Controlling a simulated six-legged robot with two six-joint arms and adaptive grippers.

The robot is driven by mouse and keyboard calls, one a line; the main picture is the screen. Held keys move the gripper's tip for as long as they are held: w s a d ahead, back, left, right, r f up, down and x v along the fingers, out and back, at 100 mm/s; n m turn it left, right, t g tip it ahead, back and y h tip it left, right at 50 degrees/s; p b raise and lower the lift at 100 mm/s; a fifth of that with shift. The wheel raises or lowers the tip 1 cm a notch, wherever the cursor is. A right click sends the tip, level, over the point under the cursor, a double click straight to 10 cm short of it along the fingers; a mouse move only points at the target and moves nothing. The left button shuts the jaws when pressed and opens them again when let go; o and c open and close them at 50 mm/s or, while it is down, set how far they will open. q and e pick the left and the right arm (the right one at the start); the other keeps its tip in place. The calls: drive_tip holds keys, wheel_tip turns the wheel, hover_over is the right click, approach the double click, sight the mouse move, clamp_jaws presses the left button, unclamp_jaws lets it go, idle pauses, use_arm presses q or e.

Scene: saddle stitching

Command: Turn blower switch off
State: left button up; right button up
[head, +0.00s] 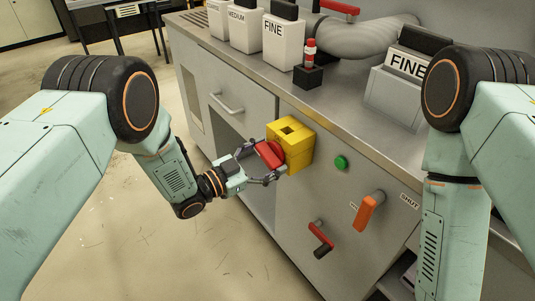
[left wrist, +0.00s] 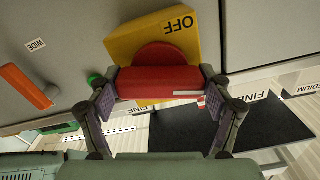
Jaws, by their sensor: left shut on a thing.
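The blower switch is a yellow box (head: 297,150) on the front of the grey cabinet, with a red knob (head: 268,154) facing me. In the left wrist view the yellow box (left wrist: 125,45) carries the word OFF on its upper part. The red knob's bar (left wrist: 150,84) lies level across that view, with a white mark near its right end. My left gripper (head: 264,163) is shut on the bar, one finger at each end, and this also shows in the left wrist view (left wrist: 162,82). My right gripper is outside both views.
A green button (head: 341,162), an orange handle (head: 368,211) beside a SHUT label and a red lever (head: 320,238) sit on the cabinet front. White FINE (head: 284,42) and MEDIUM (head: 245,31) bins stand on the countertop by a grey pipe (head: 355,38). Open floor lies left.

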use_arm(q)
drive_tip(key=shift+n, duration=1.5)
drive_tip(key=o, duration=1.1)
drive_tip(key=v, duration=1.2)
drive_tip(key=x, duration=1.2)
